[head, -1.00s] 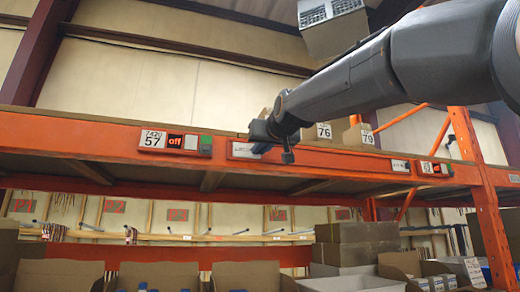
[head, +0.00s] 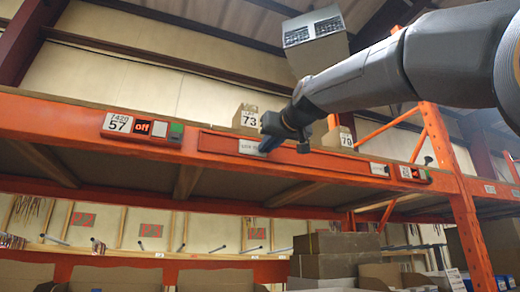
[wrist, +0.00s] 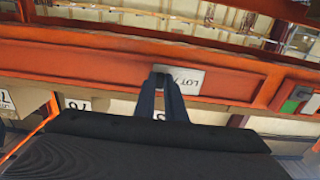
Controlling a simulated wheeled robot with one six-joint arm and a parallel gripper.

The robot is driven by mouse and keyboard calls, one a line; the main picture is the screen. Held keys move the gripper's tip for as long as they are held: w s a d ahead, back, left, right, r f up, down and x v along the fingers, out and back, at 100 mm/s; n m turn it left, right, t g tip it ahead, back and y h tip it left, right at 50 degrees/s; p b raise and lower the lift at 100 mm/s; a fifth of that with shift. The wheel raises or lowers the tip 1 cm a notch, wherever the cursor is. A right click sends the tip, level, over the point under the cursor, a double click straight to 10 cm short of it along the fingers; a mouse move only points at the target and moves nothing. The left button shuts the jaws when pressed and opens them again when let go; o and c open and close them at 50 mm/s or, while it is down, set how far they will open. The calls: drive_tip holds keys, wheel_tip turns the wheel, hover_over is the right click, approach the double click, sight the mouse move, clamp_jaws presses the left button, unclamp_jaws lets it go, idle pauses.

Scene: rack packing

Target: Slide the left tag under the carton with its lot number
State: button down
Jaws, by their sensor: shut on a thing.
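The left tag (head: 249,146), a white strip reading "LOT 7" and then hidden, sits in the orange rail on the shelf beam. My gripper (head: 267,145) is shut on its right part; the wrist view shows the fingers on the tag (wrist: 187,79). The carton marked 73 (head: 247,118) stands on the shelf above the tag's visible part. Another carton (head: 341,137) stands further right, its number small. The wrist view shows a carton label (wrist: 76,104) between them, hidden by my arm in the head view. The right tag (head: 379,169) sits near the rail's right end.
A label 57 and a display reading "off" (head: 143,127), with white and green buttons, are left of the rail. A second small display (head: 412,173) is at its right end. An orange upright (head: 465,215) stands at right. Boxes (head: 335,255) fill the shelf below.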

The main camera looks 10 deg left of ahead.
drive_tip(key=c, duration=1.8)
unclamp_jaws()
drive_tip(key=b+v, duration=0.3)
drive_tip(key=v, duration=0.5)
drive_tip(key=shift+b, duration=0.3)
drive_tip(key=shift+w, duration=0.1)
